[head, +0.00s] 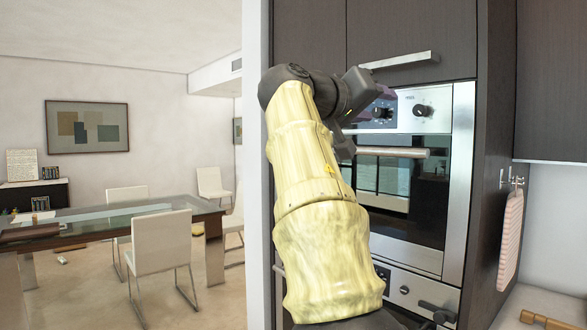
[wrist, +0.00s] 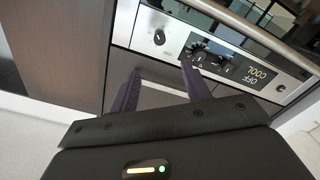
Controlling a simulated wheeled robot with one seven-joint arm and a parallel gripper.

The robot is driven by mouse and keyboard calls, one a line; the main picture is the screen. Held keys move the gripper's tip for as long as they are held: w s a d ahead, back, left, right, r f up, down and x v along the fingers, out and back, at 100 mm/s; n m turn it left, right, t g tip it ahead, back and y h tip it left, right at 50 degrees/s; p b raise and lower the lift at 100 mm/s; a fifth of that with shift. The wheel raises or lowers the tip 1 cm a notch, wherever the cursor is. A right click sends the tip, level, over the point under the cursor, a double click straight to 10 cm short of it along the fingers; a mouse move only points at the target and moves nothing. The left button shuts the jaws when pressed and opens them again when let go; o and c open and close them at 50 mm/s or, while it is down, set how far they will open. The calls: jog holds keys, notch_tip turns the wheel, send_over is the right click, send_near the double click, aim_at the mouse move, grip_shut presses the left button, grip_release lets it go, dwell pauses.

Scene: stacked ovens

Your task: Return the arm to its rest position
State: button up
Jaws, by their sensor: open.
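My arm, in a pale yellow cover, rises through the middle of the head view and bends at the top toward the ovens. My gripper (wrist: 160,82) shows two dark purple fingers spread apart in the wrist view, with nothing between them. In the head view the gripper is mostly hidden behind dark arm links, near the upper oven's control panel (head: 424,108). The wrist view shows an oven control panel (wrist: 222,58) with knobs and a lit display beyond the fingers. I cannot tell whether the fingers touch anything.
The upper oven door (head: 425,190) is shut, with a bar handle (head: 410,152) close to my arm. A lower oven (head: 405,290) sits beneath it. A striped towel (head: 510,238) hangs at right. A dining table (head: 105,222) with white chairs (head: 160,243) stands at left, with open floor around it.

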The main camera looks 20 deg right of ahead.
jog(key=shift+w+f, duration=0.1)
jog(key=w+f+n+t+y, duration=0.1)
jog(key=w+f+n+y, duration=0.2)
jog(key=f, duration=0.6)
jog(key=w+f+n+y, duration=0.25)
jog(key=w+f, duration=0.35)
jog(key=f, duration=0.3)
jog(key=s+a+f+n+g+y, duration=0.1)
jog(key=a+f+y, duration=0.2)
jog(key=f, duration=0.7)
jog(key=a+f+n+y, duration=0.1)
jog(key=a+f+y, duration=0.2)
jog(key=f, duration=0.8)
jog(key=s+a+f+g+y, duration=0.25)
jog(key=s+a+f, duration=0.35)
jog(key=s+f, duration=0.6)
jog(key=s+a+f+g+y, duration=0.25)
jog(key=s+a+f, duration=0.35)
jog(key=s+f, duration=0.55)
notch_tip(320, 180, up, 19)
jog(key=w+p, duration=0.1)
jog(key=p, duration=1.9)
jog(key=shift+w+f+m+t, duration=0.2)
jog(key=shift+w+m+t, duration=0.1)
jog(key=shift+m+t, duration=0.1)
